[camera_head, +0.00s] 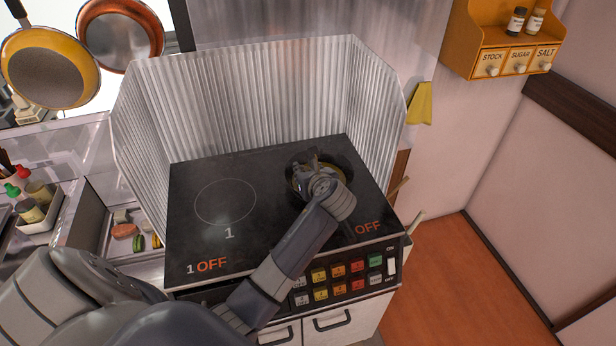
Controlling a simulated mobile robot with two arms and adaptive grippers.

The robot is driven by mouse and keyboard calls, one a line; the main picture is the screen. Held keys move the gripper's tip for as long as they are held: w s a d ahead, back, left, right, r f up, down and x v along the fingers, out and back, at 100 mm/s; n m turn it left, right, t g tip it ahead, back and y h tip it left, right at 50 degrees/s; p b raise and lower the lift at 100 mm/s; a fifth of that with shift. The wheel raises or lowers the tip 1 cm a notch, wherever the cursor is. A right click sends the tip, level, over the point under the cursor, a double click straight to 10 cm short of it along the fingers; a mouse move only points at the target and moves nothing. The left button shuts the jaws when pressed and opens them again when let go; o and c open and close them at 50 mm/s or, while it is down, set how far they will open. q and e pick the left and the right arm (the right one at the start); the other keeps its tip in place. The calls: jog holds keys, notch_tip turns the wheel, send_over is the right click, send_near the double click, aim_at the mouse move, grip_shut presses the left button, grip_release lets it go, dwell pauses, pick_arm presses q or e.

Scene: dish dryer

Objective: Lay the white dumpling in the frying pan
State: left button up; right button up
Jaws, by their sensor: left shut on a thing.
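The dark frying pan (345,163) rests on the right burner of the black cooktop (265,165). My left arm reaches across the cooktop from the lower left. My left gripper (313,160) is over the pan, pointing down at it, and its wrist covers much of the pan. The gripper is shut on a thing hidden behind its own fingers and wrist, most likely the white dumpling. The dumpling itself cannot be made out anywhere in view. My right gripper is not in view.
A corrugated metal splash guard (250,95) walls the cooktop at the back and sides. A control panel (335,280) with coloured buttons is on the front. The left burner (225,202) is bare. Food pieces (125,230) lie in a tray at left. Pans (52,75) hang upper left.

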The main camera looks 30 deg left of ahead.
pick_arm(q)
jog(key=shift+w+a+f, duration=0.1)
jog(key=shift+w+a, duration=0.1)
jog(key=shift+w, duration=0.55)
jog(key=shift+f, duration=1.75)
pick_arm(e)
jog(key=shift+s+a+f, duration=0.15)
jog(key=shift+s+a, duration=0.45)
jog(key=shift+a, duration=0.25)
pick_arm(q)
jog(key=shift+f, duration=0.2)
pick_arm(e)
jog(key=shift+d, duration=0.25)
